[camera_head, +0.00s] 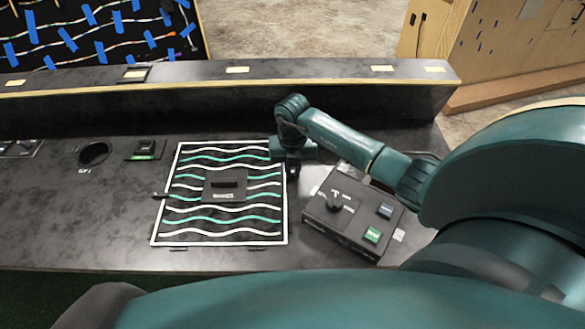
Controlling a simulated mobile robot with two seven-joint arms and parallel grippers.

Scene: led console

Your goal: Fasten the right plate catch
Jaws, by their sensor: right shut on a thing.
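The plate (235,236) is a dark panel with a white border and wavy white and teal lines, lying on the console. Its left catch (160,195) is a small dark tab at the left edge. My right gripper (292,172) points down at the plate's right edge, in its upper half. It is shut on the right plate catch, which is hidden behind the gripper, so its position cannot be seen. My left gripper is not in view.
A dark control box (318,232) with a knob and two square buttons stands just right of the plate. A round socket (94,154) and a small switch (145,148) sit to the left. A raised ledge (200,72) runs along the back. The console's left front is clear.

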